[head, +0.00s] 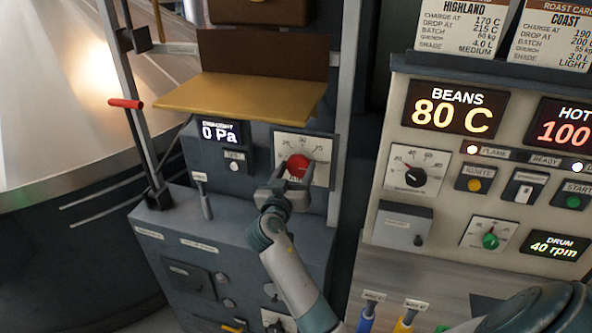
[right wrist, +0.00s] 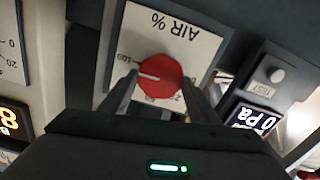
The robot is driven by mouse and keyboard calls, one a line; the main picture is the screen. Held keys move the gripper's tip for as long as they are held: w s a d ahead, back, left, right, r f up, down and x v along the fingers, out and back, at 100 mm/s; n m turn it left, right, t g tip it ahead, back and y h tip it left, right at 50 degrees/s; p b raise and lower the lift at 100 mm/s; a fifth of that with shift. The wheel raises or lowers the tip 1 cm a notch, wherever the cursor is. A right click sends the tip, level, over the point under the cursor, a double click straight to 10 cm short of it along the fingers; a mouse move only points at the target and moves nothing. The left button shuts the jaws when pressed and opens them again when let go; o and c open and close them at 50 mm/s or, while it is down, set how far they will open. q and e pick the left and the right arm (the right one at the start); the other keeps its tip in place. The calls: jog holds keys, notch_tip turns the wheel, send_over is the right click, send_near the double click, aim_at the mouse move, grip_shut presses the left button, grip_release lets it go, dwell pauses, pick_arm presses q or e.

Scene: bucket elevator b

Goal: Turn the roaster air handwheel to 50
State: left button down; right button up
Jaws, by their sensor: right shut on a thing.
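The red air handwheel (head: 298,166) sits on a white dial plate (head: 318,148) on the grey cabinet. In the right wrist view the red wheel (right wrist: 160,76) shows upside down with the "AIR %" plate (right wrist: 168,32). A white mark on the wheel points left in that view, near a figure that looks like 100. My right gripper (head: 286,184) is shut on the wheel, its fingers (right wrist: 160,92) on either side of the rim. Some scale figures are hidden or too small to read. My left gripper is not in view.
A "0 Pa" display (head: 220,132) is left of the dial, and a yellow shelf (head: 240,95) juts out above it. A red-handled lever (head: 126,103) stands at the left. The roaster panel (head: 455,150) with knobs and buttons is at the right.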

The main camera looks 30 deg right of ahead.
jog(key=shift+n, duration=0.6)
jog(key=shift+w+n, duration=0.1)
jog(key=shift+n, duration=1)
jog(key=n, duration=0.3)
jog(key=shift+n, duration=0.3)
jog(key=n+p, duration=0.2)
jog(key=n, duration=0.3)
jog(key=shift+w+a, duration=0.1)
jog(key=n, duration=0.5)
jog(key=shift+f, duration=0.15)
jog(key=shift+n, duration=0.3)
jog(key=o, duration=1.1)
jog(key=shift+c, duration=0.2)
jog(key=shift+f, duration=0.1)
